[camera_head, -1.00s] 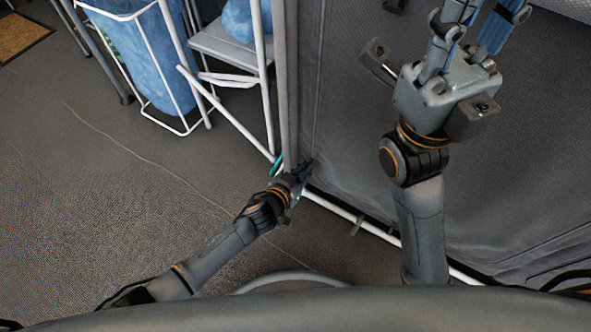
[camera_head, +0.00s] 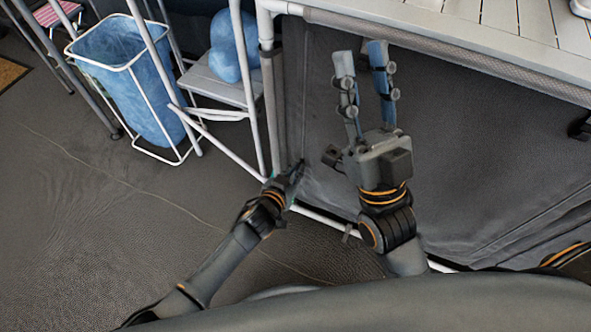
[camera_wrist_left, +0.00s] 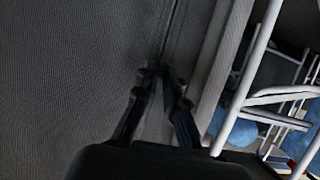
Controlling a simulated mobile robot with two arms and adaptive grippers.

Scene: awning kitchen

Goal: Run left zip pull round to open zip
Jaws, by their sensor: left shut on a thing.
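The grey fabric panel (camera_head: 460,140) hangs below a slatted top. A zip seam (camera_wrist_left: 173,28) runs down the fabric near its left edge in the head view, and down to my fingers in the left wrist view. My left gripper (camera_head: 298,168) is low at the panel's lower left corner. In the left wrist view its fingertips (camera_wrist_left: 160,72) are close together on the seam, shut on the left zip pull, which the fingers hide. My right gripper (camera_head: 361,50) is open and empty, its two fingers pointing up in front of the panel.
A white frame post (camera_head: 270,95) stands just left of the seam. Left of it are a small stand with a blue bundle (camera_head: 232,55) and a wire-framed blue bag (camera_head: 140,100). The slatted white top (camera_head: 480,30) is above. Grey floor (camera_head: 90,210) is clear at left.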

